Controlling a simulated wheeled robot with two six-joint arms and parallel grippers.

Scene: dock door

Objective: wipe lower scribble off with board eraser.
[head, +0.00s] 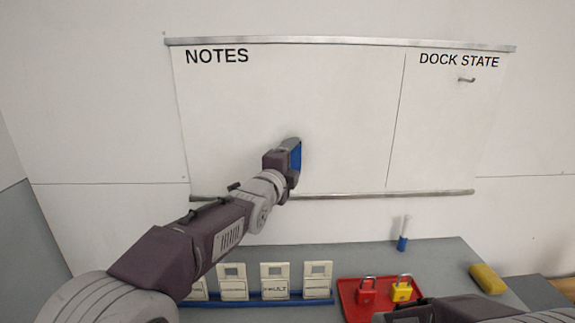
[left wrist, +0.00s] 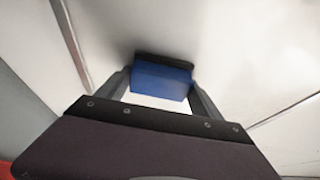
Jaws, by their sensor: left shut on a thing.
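My left gripper (head: 293,160) is shut on the board eraser (head: 297,155), which has a blue body and a dark pad. In the left wrist view the eraser (left wrist: 162,80) sits between both fingers, with its dark pad side at the board. It appears to be at or very near the whiteboard surface; exact contact is hard to tell. The whiteboard (head: 330,90) has a NOTES area and a DOCK STATE area. No scribble shows on its visible parts; my left arm hides some of the lower left. Part of my right gripper (head: 395,316) shows at the bottom edge, its jaws unclear.
A grey bench holds a blue rack (head: 250,300) of cards, a red tray (head: 352,300) with a red padlock (head: 367,292) and a yellow padlock (head: 402,290), a blue-ended marker (head: 402,243) and a yellow block (head: 487,278). A metal ledge (head: 400,193) runs under the board.

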